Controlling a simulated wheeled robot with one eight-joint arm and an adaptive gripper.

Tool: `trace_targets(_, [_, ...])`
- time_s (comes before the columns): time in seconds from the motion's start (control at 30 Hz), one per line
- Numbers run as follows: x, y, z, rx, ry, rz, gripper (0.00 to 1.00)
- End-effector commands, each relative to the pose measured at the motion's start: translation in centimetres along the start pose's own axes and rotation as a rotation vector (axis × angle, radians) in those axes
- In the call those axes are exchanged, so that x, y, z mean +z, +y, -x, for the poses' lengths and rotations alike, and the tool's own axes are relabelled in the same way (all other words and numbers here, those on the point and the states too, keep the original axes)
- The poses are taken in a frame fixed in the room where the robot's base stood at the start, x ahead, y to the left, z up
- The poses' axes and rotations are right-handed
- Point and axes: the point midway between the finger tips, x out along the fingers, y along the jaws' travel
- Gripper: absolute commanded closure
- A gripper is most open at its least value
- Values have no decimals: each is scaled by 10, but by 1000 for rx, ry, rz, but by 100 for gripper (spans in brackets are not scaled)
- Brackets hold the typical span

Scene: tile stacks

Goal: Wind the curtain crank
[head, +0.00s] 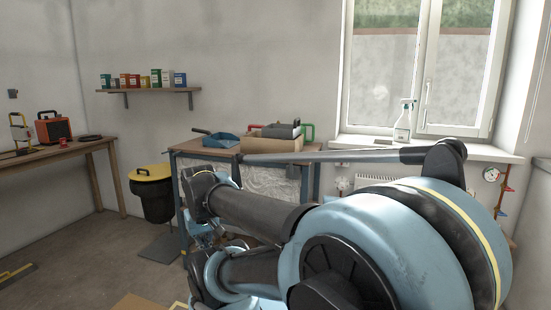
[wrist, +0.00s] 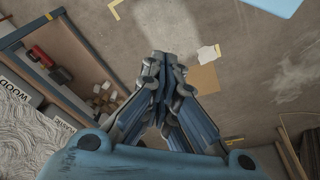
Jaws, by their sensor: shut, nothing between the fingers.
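I cannot make out a curtain crank or a curtain in either view. A window (head: 384,85) stands at the back right in the head view, with a thin pale line (head: 532,75) on the wall to its right. My gripper (wrist: 165,62) shows in the wrist view, pointing down over the floor. Its fingers are shut with nothing between them. In the head view my arm fills the lower right, and I cannot clearly pick out the gripper there.
A workbench (head: 178,150) with a blue dustpan (head: 221,141) stands behind my arm. A black bin with a yellow lid (head: 152,173) is left of it. A gauge (head: 491,174) with red handles is at right. The floor (head: 85,245) at left is mostly clear.

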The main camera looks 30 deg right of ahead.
Motion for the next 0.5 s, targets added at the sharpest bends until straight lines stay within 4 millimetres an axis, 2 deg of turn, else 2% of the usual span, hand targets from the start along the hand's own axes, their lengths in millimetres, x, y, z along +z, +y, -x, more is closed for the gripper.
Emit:
trace_targets(0.17, [-28, 32, 13, 106, -12, -1, 100])
trace_targets(0.5, [-99, 110, 44, 397, -47, 9, 100])
